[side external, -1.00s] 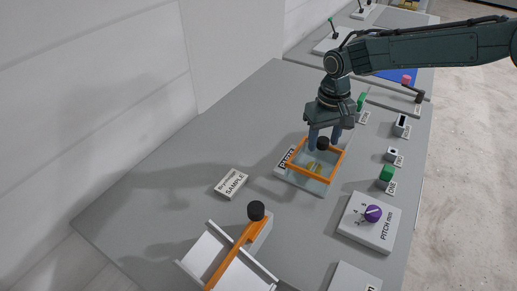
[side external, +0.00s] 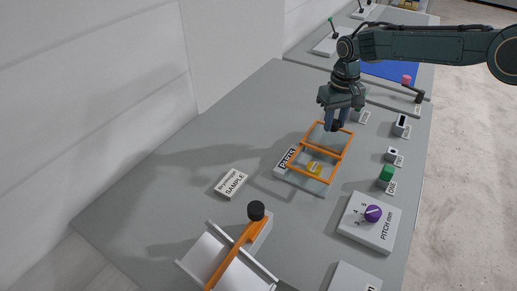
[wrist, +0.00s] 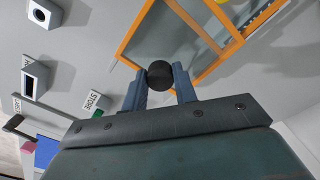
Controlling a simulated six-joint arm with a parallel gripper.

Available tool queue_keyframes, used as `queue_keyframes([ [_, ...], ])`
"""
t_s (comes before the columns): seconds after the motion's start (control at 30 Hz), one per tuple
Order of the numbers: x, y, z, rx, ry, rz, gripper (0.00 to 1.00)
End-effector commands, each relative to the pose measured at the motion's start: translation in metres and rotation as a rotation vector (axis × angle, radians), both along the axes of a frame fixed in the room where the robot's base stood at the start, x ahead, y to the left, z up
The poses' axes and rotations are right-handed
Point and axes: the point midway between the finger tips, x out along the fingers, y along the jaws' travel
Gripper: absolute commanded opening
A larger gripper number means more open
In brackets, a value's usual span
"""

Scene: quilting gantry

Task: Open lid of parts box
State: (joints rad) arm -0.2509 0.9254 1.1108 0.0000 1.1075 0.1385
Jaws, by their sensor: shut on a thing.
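The parts box (side external: 325,192), labelled PARTS, stands on the grey table with an orange rim and a yellow item (side external: 315,168) inside. Its orange-framed clear lid (side external: 349,143) now shows beyond the box's far side, at the upper right in the side view; I cannot tell how far it is tilted. In the wrist view the lid's frame (wrist: 140,27) crosses the top middle. My gripper (side external: 335,122) is shut on the lid's black knob (wrist: 160,75), which sits between both fingertips in the wrist view. The fingers partly hide the knob in the side view.
To the right stand a green block (side external: 387,173), small switch boxes (side external: 402,123) and a purple pitch dial (side external: 373,213). A sample sign (side external: 231,184) and a tray with an orange bar and black knob (side external: 256,211) lie nearer. The table's left part is clear.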

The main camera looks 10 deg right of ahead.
Motion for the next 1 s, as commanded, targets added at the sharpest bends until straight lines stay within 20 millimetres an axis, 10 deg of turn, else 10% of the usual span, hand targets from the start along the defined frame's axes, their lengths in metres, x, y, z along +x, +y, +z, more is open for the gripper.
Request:
queue_keyframes([
  [0.5,0.0139,-0.0127,0.0019,0.002,-0.007,0.0,0.0],
  [0.53,0.0139,-0.0127,0.002,0.002,-0.008,0.0,0.34],
  [0.6,0.0138,-0.0127,0.0018,0.002,-0.007,0.0,0.48],
  [1.0,0.013,-0.0125,0.0025,0.0,-0.003,0.0,0.5],
])
